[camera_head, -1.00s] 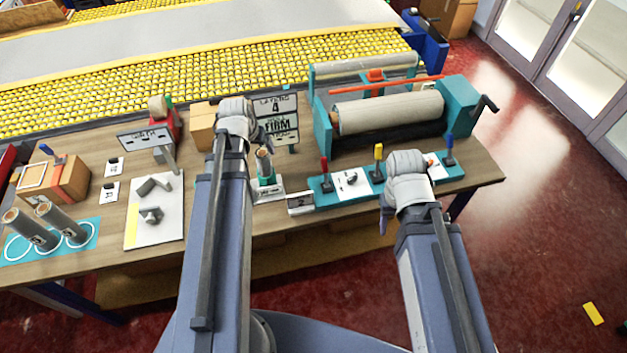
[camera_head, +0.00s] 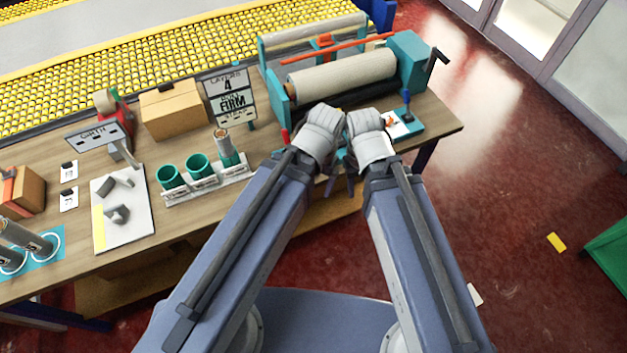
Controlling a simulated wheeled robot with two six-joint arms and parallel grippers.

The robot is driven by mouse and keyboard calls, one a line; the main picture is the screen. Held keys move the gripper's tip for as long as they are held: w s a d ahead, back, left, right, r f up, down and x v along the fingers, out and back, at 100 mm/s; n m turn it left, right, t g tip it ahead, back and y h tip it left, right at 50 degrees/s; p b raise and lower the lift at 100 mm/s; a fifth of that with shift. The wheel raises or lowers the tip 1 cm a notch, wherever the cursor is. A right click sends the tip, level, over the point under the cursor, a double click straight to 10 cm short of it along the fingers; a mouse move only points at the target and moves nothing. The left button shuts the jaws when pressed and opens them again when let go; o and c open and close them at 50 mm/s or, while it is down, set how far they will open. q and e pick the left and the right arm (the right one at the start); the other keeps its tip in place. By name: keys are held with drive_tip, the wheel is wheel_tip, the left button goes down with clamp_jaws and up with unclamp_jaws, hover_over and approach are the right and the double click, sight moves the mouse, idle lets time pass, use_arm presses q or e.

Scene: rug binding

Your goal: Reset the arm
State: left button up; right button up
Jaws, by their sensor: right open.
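My two arms reach in from the bottom, and their pale wrists are close together at the front edge of the bench, before the roller machine (camera_head: 342,78). My right gripper (camera_head: 343,185) hangs below its wrist, partly hidden; it is open, and I see nothing held in it. My left gripper is mostly hidden behind its own wrist (camera_head: 322,132), so its jaws cannot be made out. The wrists cover much of the teal lever panel; its blue lever (camera_head: 406,103) shows on the right.

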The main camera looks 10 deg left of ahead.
wheel_tip(320, 180, down, 5)
drive_tip(key=b, duration=0.4)
drive_tip(key=shift+r+b, duration=0.2)
drive_tip(key=shift+b, duration=0.1)
idle(0.7)
